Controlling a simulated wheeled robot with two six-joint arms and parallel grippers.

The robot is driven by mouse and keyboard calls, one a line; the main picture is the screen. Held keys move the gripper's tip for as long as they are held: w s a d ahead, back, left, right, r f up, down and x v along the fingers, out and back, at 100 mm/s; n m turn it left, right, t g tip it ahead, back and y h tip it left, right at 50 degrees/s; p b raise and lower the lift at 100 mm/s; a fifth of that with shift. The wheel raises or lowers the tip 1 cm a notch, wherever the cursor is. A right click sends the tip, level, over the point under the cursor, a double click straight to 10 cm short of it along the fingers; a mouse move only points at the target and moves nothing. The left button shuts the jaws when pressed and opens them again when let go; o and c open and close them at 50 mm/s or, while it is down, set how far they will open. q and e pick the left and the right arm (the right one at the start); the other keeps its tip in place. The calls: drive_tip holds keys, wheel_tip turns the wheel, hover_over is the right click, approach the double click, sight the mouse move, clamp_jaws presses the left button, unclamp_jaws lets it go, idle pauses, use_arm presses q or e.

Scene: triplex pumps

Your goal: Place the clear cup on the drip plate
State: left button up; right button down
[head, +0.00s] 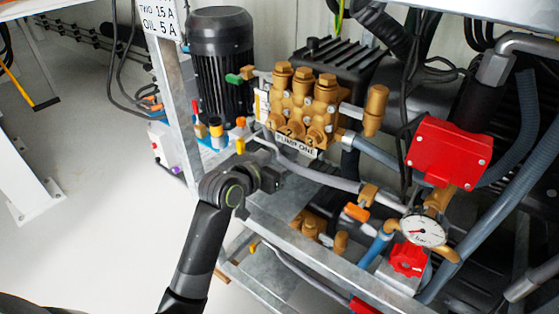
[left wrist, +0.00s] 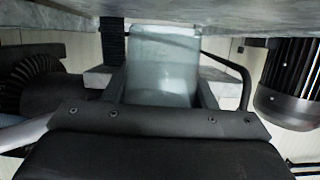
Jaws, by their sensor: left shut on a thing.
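My left gripper (head: 272,178) reaches in from the lower left, below the brass pump labelled PUMP ONE. In the left wrist view the gripper's fingers (left wrist: 163,92) are shut on the clear cup (left wrist: 163,62), a pale see-through vessel between them. The cup's far end lies close to a grey metal surface across the top of that view; I cannot tell whether they touch. The cup cannot be made out in the head view. I cannot identify the drip plate for certain; a grey metal shelf (head: 268,207) lies just under the gripper. My right gripper is not in view.
The brass pump (head: 300,105) and black motor (head: 222,60) stand above the gripper. A grey hose (head: 300,172) runs close beside it. A frame post (head: 175,100) stands to its left. A gauge (head: 423,230) and red valve knob (head: 408,260) are at right. Open floor lies left.

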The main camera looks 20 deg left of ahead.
use_arm(q)
drive_tip(key=shift+f, duration=0.4)
drive_tip(key=o, duration=0.9)
drive_tip(key=shift+o, duration=0.2)
drive_tip(key=shift+r, duration=0.15)
